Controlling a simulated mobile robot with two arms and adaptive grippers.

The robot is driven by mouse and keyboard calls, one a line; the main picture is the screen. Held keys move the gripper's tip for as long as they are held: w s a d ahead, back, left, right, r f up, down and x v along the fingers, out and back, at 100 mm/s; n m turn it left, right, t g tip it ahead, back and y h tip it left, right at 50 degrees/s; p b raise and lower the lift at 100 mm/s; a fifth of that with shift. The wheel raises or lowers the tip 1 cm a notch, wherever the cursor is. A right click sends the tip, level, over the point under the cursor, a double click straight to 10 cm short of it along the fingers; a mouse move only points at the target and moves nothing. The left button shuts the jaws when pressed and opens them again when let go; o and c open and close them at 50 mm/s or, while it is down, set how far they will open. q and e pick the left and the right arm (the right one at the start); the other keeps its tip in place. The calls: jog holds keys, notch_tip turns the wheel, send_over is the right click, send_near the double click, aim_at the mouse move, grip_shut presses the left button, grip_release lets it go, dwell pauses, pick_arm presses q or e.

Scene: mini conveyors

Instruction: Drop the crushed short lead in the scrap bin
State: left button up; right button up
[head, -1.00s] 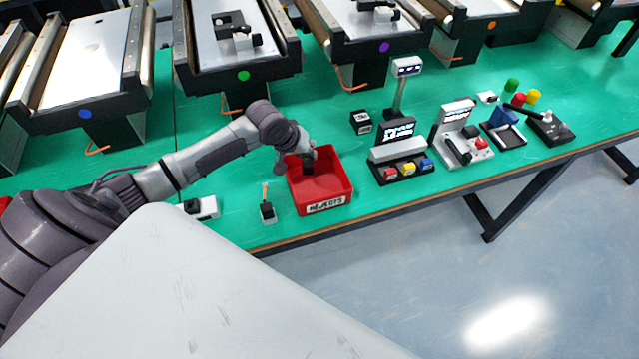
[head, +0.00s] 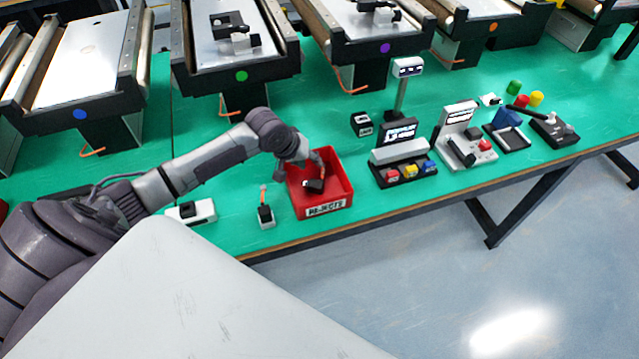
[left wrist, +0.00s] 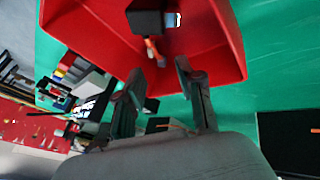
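The red bin (head: 346,187), labelled something like REJECTS, stands near the front edge of the green table. A black block-like connector (head: 314,186) shows inside it. In the left wrist view, the connector (left wrist: 150,20) has a short orange lead end and is within the bin walls (left wrist: 90,30), clear of both fingers. I cannot tell whether it touches the bin floor. My left gripper (head: 302,171) is over the bin, its fingers spread and empty; they also show in the left wrist view (left wrist: 157,70). My right gripper is not in view.
A black connector with an orange lead (head: 265,214) stands left of the bin, beside a white block with a black top (head: 196,211). Right of the bin is a button station (head: 403,168). Conveyors (head: 236,70) line the back.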

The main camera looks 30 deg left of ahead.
pick_arm(q)
jog(key=v, duration=1.2)
jog(key=s+d+f+m+g, duration=0.1)
jog(key=s+d+f+m, duration=0.4)
jog(key=s+d+f, duration=0.5)
jog(key=s+d+m+g+y, duration=0.15)
jog(key=s+d, duration=0.35)
jog(key=s, duration=0.7)
notch_tip(320, 180, down, 28)
jog(key=s+m+g, duration=0.1)
jog(key=s, duration=0.2)
jog(key=s+a+f+g, duration=0.1)
jog(key=s+a+f, duration=0.2)
jog(key=s+f, duration=1.1)
jog(key=shift+s+f+b, duration=0.25)
jog(key=shift+s+b, duration=0.1)
jog(key=shift+s, duration=0.35)
